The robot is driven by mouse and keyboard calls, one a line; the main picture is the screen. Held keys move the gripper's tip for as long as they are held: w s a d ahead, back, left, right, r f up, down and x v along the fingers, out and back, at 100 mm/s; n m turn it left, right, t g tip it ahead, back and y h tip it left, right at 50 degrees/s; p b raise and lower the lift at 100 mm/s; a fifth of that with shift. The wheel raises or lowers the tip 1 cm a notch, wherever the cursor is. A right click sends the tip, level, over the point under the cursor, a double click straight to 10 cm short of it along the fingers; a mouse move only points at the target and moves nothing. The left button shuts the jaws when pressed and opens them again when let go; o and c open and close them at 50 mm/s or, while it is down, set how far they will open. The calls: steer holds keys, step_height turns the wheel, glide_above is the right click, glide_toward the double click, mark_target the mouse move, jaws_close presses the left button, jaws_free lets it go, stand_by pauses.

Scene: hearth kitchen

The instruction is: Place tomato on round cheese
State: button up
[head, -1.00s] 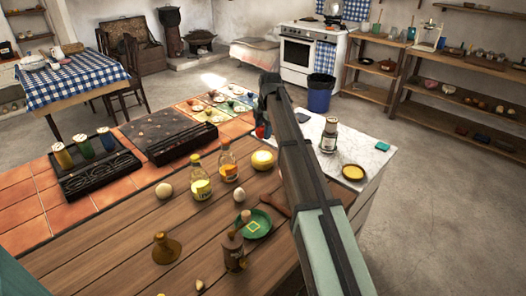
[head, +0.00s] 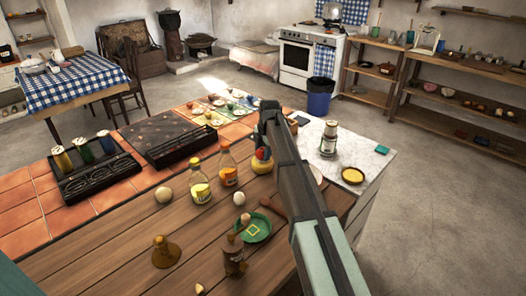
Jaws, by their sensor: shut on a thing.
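The red tomato (head: 261,153) shows in the head view just under the end of my arm. The yellow round cheese (head: 262,166) sits on the wooden counter, below the tomato in the picture. The tomato covers the cheese's upper part; I cannot tell whether they touch. My gripper (head: 264,150) is small and dark here, at the tomato, and is shut on it. The arm hides part of the area to the right of the cheese.
Two bottles, one (head: 200,183) pale yellow and one (head: 228,167) orange, stand left of the cheese. An egg (head: 239,199) and a green plate (head: 254,229) lie in front. A labelled jar (head: 328,140) stands on the marble at the right.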

steer(key=shift+f, duration=0.15)
steer(key=o, duration=1.1)
steer(key=shift+c, duration=0.2)
step_height(320, 180, up, 12)
steer(key=s+d, duration=0.1)
steer(key=s, duration=0.1)
steer(key=shift+d, duration=0.15)
